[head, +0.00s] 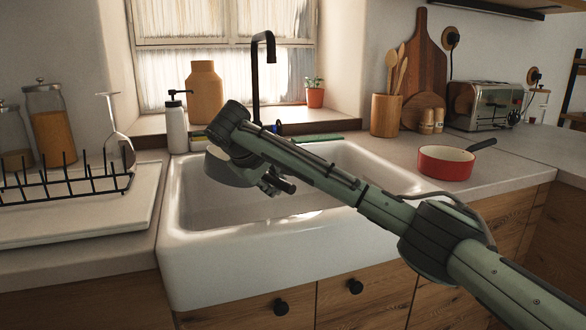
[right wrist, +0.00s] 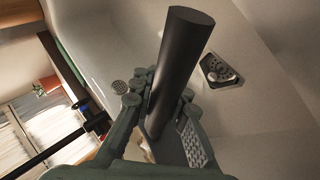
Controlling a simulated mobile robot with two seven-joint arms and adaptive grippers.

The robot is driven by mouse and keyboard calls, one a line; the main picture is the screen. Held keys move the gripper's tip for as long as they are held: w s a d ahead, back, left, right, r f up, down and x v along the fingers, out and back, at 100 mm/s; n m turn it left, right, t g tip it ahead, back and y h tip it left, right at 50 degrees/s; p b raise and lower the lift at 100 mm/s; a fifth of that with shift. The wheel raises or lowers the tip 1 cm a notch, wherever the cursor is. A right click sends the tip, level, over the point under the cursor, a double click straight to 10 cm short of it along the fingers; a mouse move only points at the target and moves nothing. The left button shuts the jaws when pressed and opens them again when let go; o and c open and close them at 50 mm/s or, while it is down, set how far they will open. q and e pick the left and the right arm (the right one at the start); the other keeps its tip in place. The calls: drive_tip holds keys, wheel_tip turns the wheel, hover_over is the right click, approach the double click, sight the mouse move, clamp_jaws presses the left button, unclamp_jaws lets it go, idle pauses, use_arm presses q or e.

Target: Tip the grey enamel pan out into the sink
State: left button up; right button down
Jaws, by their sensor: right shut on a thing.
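My right gripper (head: 272,183) hangs over the sink (head: 190,265). In the right wrist view my right gripper (right wrist: 158,100) is shut on a thick dark handle (right wrist: 182,60), and the same handle (head: 286,186) shows as a short dark stub in the head view. A rounded grey body (head: 232,174), which looks like the grey enamel pan, is beside the gripper, over the basin and clear of its floor. My arm hides part of it. The pan's inside and its exact tilt cannot be told. My left gripper is not in view.
A black tap (head: 256,80) rises behind the sink. A soap bottle (head: 176,125) stands at its back left corner. A dish rack (head: 65,185) is on the left. A red pan (head: 445,164) sits on the right counter. A drain (right wrist: 119,87) shows on the basin floor.

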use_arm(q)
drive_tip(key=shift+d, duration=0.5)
use_arm(e)
drive_tip(key=shift+d+r, duration=0.25)
drive_tip(key=shift+d, duration=0.1)
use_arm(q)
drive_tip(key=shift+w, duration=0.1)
use_arm(e)
drive_tip(key=shift+d, duration=0.1)
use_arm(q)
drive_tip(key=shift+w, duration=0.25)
use_arm(e)
drive_tip(key=shift+w+d, duration=0.1)
drive_tip(key=shift+d, duration=0.35)
